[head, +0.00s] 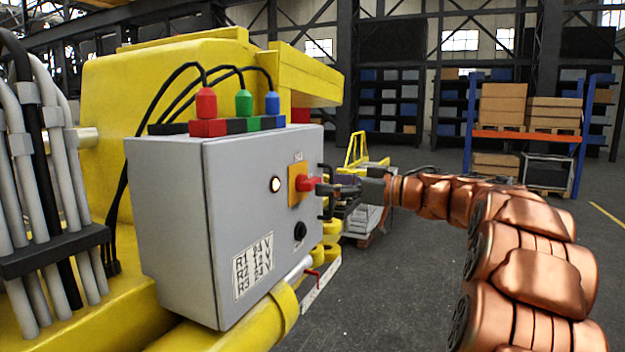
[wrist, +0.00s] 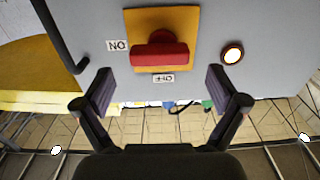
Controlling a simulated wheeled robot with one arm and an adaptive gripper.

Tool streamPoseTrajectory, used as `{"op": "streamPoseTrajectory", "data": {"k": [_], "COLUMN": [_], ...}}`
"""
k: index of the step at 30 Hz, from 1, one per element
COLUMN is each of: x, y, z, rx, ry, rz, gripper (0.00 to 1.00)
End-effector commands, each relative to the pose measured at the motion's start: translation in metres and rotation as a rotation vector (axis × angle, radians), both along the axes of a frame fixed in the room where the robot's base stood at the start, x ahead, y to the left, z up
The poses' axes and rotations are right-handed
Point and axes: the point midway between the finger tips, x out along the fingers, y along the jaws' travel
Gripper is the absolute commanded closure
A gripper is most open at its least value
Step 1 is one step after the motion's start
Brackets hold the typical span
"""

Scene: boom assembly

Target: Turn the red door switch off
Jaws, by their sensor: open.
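The red door switch (head: 308,184) sits on a yellow plate (head: 296,198) on the front of a grey control box (head: 170,220). In the wrist view the red switch handle (wrist: 160,56) lies sideways on its yellow plate (wrist: 185,22). An ON label (wrist: 117,45), upside down, is left of the plate, and an upside-down OFF label (wrist: 163,78) is below the handle. My gripper (head: 329,190) is open and empty in front of the switch. In the wrist view its spread fingertips (wrist: 160,90) appear below the handle, one to each side. Contact cannot be judged.
A lit round lamp (head: 275,185) is beside the switch, with a black knob (head: 300,231) below. Red, green and blue plugs (head: 244,103) with black cables top the box. Yellow machinery (head: 150,85) stands behind. Shelving (head: 530,115) is far back; floor at right is open.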

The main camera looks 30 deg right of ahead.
Motion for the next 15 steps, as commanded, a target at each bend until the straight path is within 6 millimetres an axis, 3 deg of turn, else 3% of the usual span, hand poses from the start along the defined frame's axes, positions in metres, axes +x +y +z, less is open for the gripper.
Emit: {"op": "streamPoseTrajectory", "data": {"k": [6, 15], "x": [0.024, 0.037], "y": [0.014, 0.021], "z": [0.002, 0.000], "rx": [0.001, 0.001], "ry": [-0.001, -0.001], "rz": [0.000, -0.004], "gripper": [0.04, 0.04]}}
